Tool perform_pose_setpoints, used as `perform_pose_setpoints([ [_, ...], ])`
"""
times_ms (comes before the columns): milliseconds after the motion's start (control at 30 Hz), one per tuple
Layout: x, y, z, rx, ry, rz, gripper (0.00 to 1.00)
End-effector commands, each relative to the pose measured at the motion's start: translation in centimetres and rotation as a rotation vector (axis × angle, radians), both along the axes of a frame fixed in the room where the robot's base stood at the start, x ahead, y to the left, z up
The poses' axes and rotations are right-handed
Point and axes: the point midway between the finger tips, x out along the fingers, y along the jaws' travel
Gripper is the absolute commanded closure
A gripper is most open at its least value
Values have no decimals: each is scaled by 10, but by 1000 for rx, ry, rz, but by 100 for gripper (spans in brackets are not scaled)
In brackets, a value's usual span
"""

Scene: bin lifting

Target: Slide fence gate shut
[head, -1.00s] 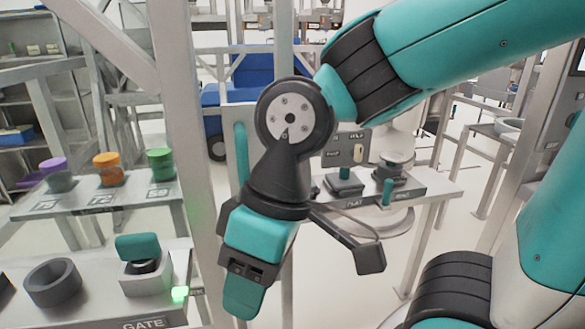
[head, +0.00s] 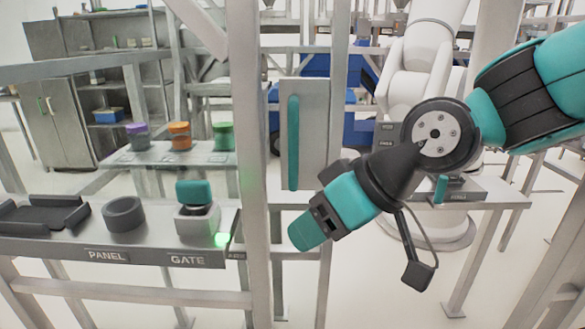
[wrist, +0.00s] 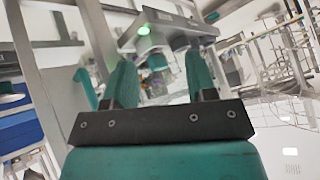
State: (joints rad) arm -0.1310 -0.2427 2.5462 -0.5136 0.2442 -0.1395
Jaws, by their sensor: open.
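The gate appears as a grey panel (head: 316,120) between fence posts in the head view. A long upright teal handle (head: 293,142) is fixed near its left edge. My gripper (head: 303,234) is below and slightly right of the handle's lower end in the picture, tilted down to the left; I see no contact with the handle. In the wrist view my gripper (wrist: 160,78) has its two teal fingers apart, with nothing clearly held between them. Whether the panel stands open or closed against its post is hard to tell.
A thick fence post (head: 250,170) stands left of the panel. Left of it, a table (head: 60,247) labelled PANEL and GATE carries a dark ring (head: 124,213) and a teal-topped block (head: 195,218) beside a green light. A side table (head: 490,195) stands behind my arm.

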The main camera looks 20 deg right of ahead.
Motion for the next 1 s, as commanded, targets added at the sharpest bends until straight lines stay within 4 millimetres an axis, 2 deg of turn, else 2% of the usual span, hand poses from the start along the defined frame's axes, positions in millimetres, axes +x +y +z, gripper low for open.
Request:
perform_pose_setpoints([
  [33, 26, -6, -29, 47, -111, -55, 48],
  [100, 59, -17, -33, 105, -280, -130, 48],
  [200, 96, -41, -33, 154, -506, -240, 48],
  [300, 119, -66, -28, 175, -688, -335, 48],
  [400, 130, -86, -21, 180, -811, -404, 48],
  [500, 135, -96, -15, 179, -876, -440, 48],
  [700, 144, -95, -6, 183, -890, -437, 48],
  [1000, 162, -91, -4, 183, -884, -446, 48],
])
